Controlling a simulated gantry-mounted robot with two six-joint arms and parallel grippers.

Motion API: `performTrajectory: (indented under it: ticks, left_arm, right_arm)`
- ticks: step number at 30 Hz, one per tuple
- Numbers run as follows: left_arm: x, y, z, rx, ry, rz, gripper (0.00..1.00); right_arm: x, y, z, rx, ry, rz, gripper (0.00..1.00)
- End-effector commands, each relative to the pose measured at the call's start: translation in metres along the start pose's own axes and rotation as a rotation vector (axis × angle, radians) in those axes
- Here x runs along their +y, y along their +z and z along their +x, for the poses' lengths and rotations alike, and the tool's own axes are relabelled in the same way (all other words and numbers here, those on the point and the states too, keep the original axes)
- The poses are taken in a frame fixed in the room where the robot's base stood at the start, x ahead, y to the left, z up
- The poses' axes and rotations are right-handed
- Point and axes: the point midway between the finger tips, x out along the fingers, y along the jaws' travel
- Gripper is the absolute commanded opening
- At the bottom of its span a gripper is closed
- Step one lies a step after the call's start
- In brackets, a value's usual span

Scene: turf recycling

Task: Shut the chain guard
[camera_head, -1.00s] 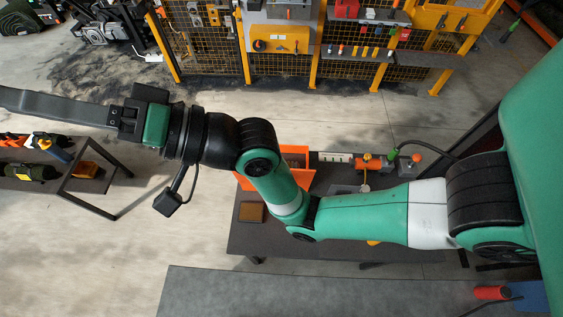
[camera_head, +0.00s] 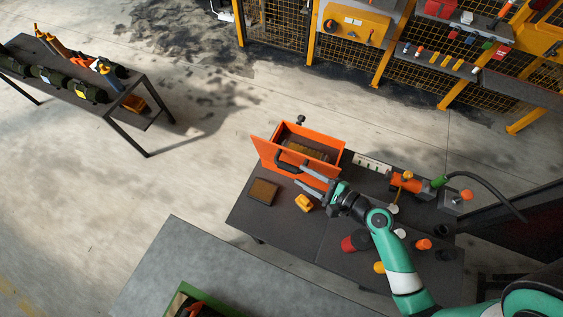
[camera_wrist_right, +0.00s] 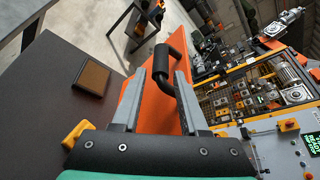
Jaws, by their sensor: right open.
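The chain guard (camera_head: 278,156) is an orange panel with a black bar handle (camera_head: 287,163), on an orange housing at the back of the dark bench. The housing looks open, with brownish parts (camera_head: 307,150) visible inside. My right gripper (camera_head: 306,178) is open in front of the panel, near the handle. In the right wrist view the black handle (camera_wrist_right: 162,66) shows between the two spread fingers, with the orange panel (camera_wrist_right: 150,108) behind. Whether the fingers touch the handle I cannot tell. My left gripper is not in view.
On the dark bench (camera_head: 240,215) lie a brown block (camera_head: 263,191), a yellow part (camera_head: 304,202), a red cylinder (camera_head: 355,241) and several small parts. A hose (camera_head: 490,184) curves at the right. A second table (camera_head: 45,70) stands at the upper left. Open floor lies between.

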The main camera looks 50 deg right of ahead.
Motion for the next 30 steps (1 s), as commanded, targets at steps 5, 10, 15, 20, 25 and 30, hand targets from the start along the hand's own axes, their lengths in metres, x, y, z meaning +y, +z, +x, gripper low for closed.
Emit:
performTrajectory:
  ticks: [5,10,15,20,25,30]
  left_arm:
    - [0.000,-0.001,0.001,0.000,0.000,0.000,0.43]
    - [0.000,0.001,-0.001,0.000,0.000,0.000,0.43]
    - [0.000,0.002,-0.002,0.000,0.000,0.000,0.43]
    - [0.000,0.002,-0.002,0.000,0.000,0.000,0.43]
    - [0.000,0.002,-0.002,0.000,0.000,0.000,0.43]
    - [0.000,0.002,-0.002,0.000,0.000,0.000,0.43]
  right_arm:
    - [0.000,0.003,0.041,-0.006,0.003,-0.005,0.43]
    - [0.000,0.002,0.076,-0.005,0.001,-0.005,0.43]
    - [0.000,0.001,0.096,-0.002,0.000,-0.004,0.43]
    - [0.000,0.002,0.100,-0.002,0.000,-0.004,0.43]
    - [0.000,0.002,0.100,-0.002,-0.001,-0.004,0.38]
    - [0.000,0.002,0.099,-0.002,-0.001,-0.004,0.07]
